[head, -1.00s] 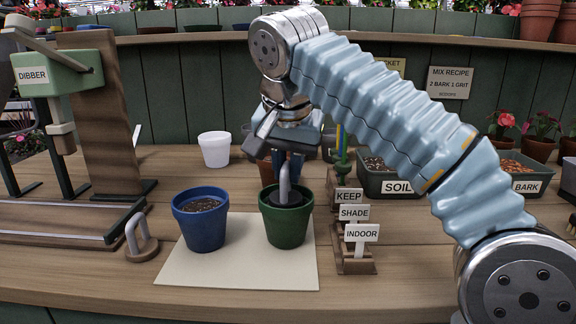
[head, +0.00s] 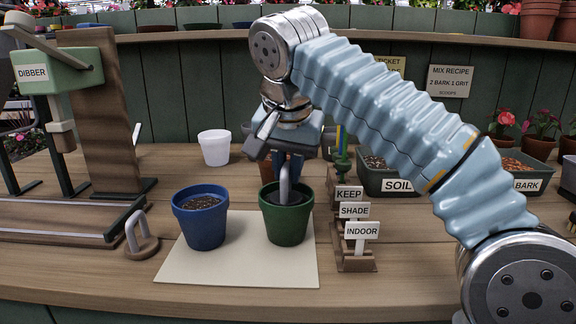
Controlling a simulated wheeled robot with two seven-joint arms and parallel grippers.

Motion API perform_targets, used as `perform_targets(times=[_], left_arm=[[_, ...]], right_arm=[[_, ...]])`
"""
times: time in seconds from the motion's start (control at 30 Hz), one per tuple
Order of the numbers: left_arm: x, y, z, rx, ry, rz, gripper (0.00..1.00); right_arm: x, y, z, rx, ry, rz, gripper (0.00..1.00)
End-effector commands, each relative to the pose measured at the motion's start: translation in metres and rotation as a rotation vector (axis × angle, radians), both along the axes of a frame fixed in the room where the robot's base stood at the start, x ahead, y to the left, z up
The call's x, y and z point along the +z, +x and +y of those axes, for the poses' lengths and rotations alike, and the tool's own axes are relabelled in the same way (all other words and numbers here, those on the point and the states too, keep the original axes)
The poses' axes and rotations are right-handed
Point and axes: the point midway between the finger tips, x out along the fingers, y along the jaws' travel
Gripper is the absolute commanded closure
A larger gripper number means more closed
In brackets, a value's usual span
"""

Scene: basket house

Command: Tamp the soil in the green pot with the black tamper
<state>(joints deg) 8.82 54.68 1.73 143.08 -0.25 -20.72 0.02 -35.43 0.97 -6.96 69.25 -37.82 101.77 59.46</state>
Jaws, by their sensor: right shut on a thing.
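The green pot (head: 287,226) stands upright on a cream mat (head: 240,273) on the wooden bench. The black tamper (head: 300,195) is inside the pot's mouth, its dark head covering the soil and its grey handle rising out. My right gripper (head: 284,158) is directly above the pot, pointing down, shut on the tamper's handle. The soil under the tamper is hidden, so I cannot tell how firmly it presses. The blue pot (head: 205,226) with brown soil stands to the left on the same mat. My left gripper is not in view.
Label signs (head: 361,231) stand close on the right. A soil bin (head: 385,186), a white pot (head: 214,148) and the dibber stand (head: 62,78) are around. The bench front is clear.

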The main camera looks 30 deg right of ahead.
Motion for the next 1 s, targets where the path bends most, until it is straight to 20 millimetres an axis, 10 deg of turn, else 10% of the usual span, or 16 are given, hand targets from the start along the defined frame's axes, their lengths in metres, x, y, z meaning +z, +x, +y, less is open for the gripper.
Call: perform_targets(times=[0.37, 1.0], left_arm=[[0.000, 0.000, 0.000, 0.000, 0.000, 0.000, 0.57], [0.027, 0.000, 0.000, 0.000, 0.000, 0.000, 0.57]], right_arm=[[-0.002, 0.000, 0.000, 0.000, -0.001, 0.008, 1.00], [0.053, 0.001, 0.001, 0.001, 0.000, 0.002, 1.00]])
